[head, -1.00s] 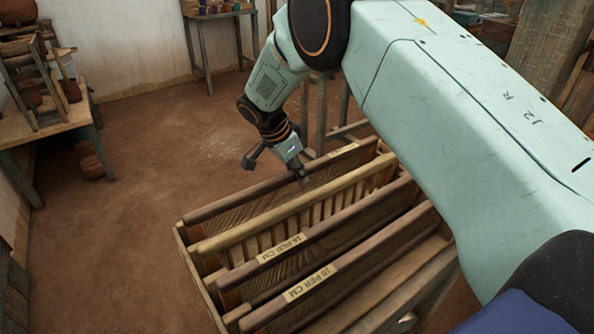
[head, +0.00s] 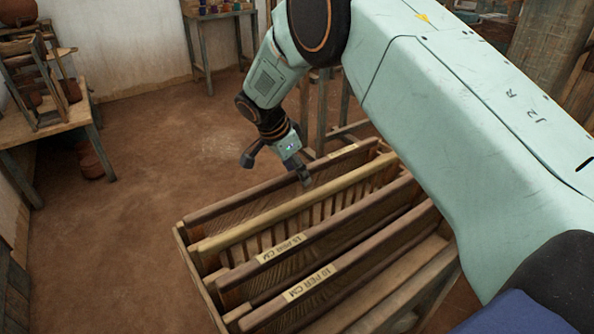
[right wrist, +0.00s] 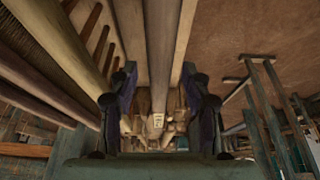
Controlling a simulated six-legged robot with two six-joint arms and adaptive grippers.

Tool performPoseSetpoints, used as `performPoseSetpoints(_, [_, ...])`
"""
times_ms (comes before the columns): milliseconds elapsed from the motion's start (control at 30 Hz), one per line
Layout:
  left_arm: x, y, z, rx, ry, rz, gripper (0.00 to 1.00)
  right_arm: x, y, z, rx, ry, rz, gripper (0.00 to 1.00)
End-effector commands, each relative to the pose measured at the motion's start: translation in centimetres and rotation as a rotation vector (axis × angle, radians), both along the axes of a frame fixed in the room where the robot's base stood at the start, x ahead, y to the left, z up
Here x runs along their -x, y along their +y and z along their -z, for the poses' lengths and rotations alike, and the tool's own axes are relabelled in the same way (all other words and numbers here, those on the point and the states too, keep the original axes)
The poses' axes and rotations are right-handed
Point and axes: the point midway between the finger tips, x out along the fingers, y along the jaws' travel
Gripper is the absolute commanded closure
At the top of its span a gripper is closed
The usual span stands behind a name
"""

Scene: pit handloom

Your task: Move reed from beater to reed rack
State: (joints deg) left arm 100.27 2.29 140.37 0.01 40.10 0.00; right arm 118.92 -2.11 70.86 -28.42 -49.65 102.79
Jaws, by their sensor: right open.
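Several reeds stand side by side in a wooden slotted rack (head: 190,283) in the head view. The front reed (head: 340,272) has a label reading 10 PER CM. The reed behind it (head: 330,230) has a partly blurred PER CM label. A dark-topped reed (head: 232,207) stands at the back, with a pale label near its far end. My right gripper (head: 303,178) is open at this back reed's top bar. In the right wrist view, a wooden bar (right wrist: 160,45) runs between its spread fingers; contact is unclear. My left gripper is out of view. I cannot identify the beater.
A pale wooden bar (head: 285,210) runs just in front of the back reed. A table with wooden frames (head: 45,135) stands at the left, with pots below. A small table (head: 215,15) stands at the back wall. The earth floor (head: 120,240) left of the rack is clear.

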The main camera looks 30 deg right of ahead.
Motion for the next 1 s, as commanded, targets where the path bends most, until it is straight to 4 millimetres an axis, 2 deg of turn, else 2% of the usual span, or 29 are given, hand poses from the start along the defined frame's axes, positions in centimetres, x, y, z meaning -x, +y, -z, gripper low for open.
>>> performPoseSetpoints(300, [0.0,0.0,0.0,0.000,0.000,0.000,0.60,0.2,2.4,-5.9,0.001,-0.005,-0.002,0.52])
performPoseSetpoints(500, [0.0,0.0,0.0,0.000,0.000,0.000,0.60,0.3,3.6,-9.0,0.001,-0.004,-0.002,0.52])
performPoseSetpoints(700, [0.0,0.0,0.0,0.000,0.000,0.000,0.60,0.5,4.2,-10.3,0.001,-0.002,-0.001,0.52])
performPoseSetpoints(1000, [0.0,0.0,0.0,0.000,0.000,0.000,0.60,0.5,4.3,-10.5,0.001,-0.001,0.000,0.52])
